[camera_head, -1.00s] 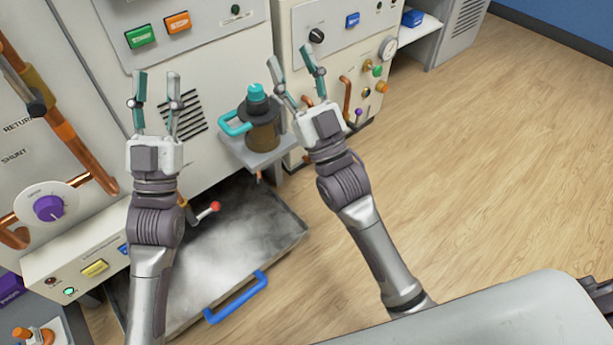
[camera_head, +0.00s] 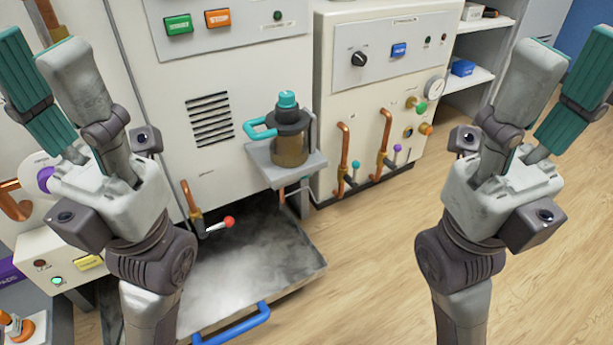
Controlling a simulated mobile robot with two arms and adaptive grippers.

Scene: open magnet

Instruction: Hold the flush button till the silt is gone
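A canister (camera_head: 289,145) with a teal cap, teal handle and murky brown lower part stands upright on a small shelf on the machine's front; the brown part may be the silt. No label naming a flush button is legible. A blue button (camera_head: 399,50) is on the right cabinet, green (camera_head: 178,25) and orange (camera_head: 217,18) buttons are on the upper panel, and a yellow button (camera_head: 88,263) is on the low box at left. My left gripper (camera_head: 40,45) and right gripper (camera_head: 570,55) are raised close to the camera, open and empty, apart from all of these.
A metal tray (camera_head: 311,280) with a blue handle (camera_head: 235,325) sticks out low, with whitish vapour over it. A red-tipped lever (camera_head: 229,222) on a copper pipe is above it. Copper pipes with small valves line the right cabinet. Wooden floor (camera_head: 380,290) at right is clear.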

